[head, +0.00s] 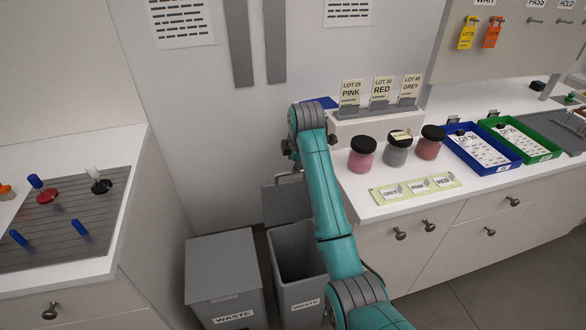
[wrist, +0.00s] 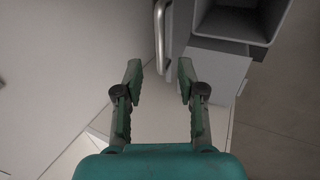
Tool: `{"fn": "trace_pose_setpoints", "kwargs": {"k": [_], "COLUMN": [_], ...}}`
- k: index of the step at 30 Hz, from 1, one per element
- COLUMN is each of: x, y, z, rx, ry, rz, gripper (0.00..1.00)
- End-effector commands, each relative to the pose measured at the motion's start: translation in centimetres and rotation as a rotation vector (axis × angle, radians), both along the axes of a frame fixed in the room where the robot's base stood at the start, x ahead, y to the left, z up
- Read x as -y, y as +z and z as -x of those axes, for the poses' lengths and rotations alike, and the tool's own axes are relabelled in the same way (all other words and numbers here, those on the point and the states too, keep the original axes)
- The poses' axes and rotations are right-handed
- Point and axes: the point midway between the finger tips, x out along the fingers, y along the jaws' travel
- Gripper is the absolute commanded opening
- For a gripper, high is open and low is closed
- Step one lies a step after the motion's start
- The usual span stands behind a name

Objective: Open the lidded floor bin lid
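Two grey floor bins labelled WASTE stand side by side in the head view. The left bin (head: 228,306) has a flat grey lid (head: 222,262) lying shut. The right bin (head: 300,290) is open at the top, and a grey panel (head: 283,204) like a raised lid stands upright behind it. In the wrist view, an open bin (wrist: 242,22) shows at the upper right with a grey slab (wrist: 222,70) beside it. My gripper (wrist: 161,76) is open and empty, its right finger close to a bar handle (wrist: 187,82). In the head view my arm mostly hides the gripper.
A counter (head: 381,205) with three jars, label cards and blue (head: 484,150) and green (head: 520,138) trays is on the right. Another counter (head: 125,150) with a ribbed mat is on the left. The wall is close behind the bins; floor shows at the lower right.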

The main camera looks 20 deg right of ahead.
Motion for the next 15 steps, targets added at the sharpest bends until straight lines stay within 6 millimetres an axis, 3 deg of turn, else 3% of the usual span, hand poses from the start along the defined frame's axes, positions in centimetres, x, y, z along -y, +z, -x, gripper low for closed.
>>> {"fn": "trace_pose_setpoints", "kwargs": {"k": [6, 15], "x": [0.0, 0.0], "y": [2.5, 3.1], "z": [1.1, 1.5], "rx": [0.002, 0.0], "ry": [0.0, 0.0], "rz": [0.0, 0.0], "gripper": [0.39, 0.39]}}
